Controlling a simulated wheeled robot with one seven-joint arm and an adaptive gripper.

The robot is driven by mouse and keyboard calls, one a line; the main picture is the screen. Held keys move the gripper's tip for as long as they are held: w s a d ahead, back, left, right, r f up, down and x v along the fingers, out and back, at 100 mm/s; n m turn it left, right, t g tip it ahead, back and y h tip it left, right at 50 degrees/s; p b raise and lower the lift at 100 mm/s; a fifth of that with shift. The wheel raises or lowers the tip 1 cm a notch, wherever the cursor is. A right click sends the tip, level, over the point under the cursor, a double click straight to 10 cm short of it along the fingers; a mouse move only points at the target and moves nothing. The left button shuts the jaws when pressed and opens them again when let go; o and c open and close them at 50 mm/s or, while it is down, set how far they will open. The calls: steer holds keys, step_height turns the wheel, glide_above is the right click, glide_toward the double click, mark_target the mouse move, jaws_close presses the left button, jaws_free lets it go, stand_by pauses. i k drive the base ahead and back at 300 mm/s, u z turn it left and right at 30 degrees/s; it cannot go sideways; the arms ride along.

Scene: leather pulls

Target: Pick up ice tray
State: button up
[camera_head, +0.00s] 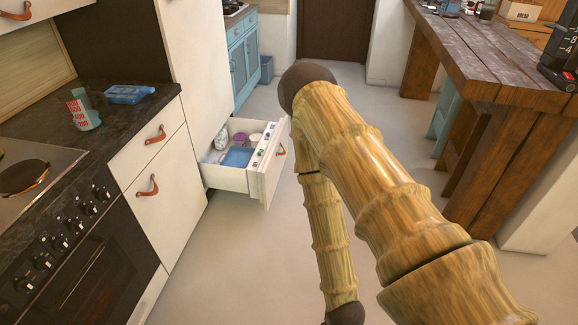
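A blue, shallow, tray-like object (129,93) lies on the dark countertop at the left, near its right edge. A flat light-blue object (237,157) lies inside the open drawer. I cannot tell from this view which of the two is the ice tray; neither shows clear compartments. My wood-textured arm crosses the middle and right of the picture, bending at a dark joint and running down to the bottom edge. My gripper is out of the picture, and nothing shows whether it holds anything.
The white drawer (226,178) stands pulled out into the walkway, with a purple item and other small things inside. A red-and-grey object (83,110) stands on the counter by the stove (30,178). A wooden table (490,45) is at right. Pale floor (235,260) between is clear.

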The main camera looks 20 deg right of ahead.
mark_target(129, 95)
steer(key=z, duration=0.6)
steer(key=i, duration=1.7)
steer(key=u, duration=1.25)
